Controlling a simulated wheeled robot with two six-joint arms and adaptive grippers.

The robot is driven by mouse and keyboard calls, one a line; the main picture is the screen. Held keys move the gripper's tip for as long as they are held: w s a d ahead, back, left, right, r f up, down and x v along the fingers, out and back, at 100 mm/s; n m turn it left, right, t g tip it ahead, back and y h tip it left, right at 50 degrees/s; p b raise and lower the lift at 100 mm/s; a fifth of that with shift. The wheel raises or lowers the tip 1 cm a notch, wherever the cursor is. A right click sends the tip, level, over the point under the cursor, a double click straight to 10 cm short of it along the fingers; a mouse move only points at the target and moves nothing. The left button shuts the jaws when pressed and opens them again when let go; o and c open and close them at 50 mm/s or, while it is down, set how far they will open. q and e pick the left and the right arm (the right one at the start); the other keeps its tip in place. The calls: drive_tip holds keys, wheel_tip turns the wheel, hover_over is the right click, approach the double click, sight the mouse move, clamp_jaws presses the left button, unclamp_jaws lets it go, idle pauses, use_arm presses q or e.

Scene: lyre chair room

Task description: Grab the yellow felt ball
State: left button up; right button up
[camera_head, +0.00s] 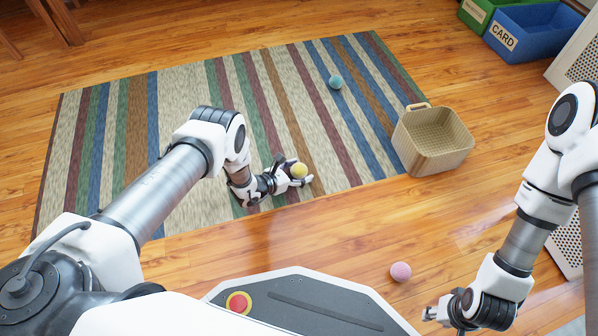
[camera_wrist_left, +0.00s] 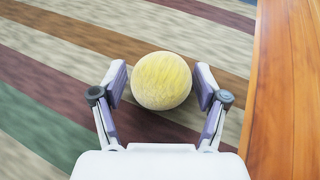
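The yellow felt ball (camera_head: 299,170) is at my left gripper, low over the striped rug near its front edge. In the left wrist view the yellow ball (camera_wrist_left: 161,80) sits between the two fingers of my left gripper (camera_wrist_left: 160,84). The fingers stand on both sides, close to the ball; a thin gap seems to show at the left, and contact is hard to tell. In the head view the left gripper (camera_head: 296,174) reaches the ball from the left. My right gripper (camera_head: 430,314) is at the lower right, away from the ball; its fingers are too small to judge.
The striped rug (camera_head: 190,95) lies on a wooden floor. A teal ball (camera_head: 336,82) lies on the rug, and a pink ball (camera_head: 400,271) on the floor near my right gripper. A woven basket (camera_head: 433,140) stands at the rug's right edge. Green (camera_head: 476,14) and blue (camera_head: 530,38) bins stand at the back right.

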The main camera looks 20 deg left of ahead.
use_arm(q)
drive_tip(key=c, duration=0.5)
